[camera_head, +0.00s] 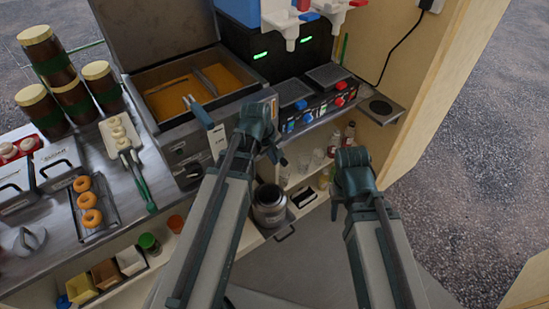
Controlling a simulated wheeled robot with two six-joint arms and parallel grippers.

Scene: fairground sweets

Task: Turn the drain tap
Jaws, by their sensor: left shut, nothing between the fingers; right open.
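The fryer (166,134) stands on the counter with an open lid and orange oil in its basin. I cannot clearly make out its drain tap; my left arm covers part of the fryer's front. A grey metal can (268,207) stands low on the shelf below, just right of my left forearm.
A control box (318,103) with red and blue knobs sits right of the fryer. Drink dispensers (290,18) stand behind it. A wooden wall (430,90) bounds the right.

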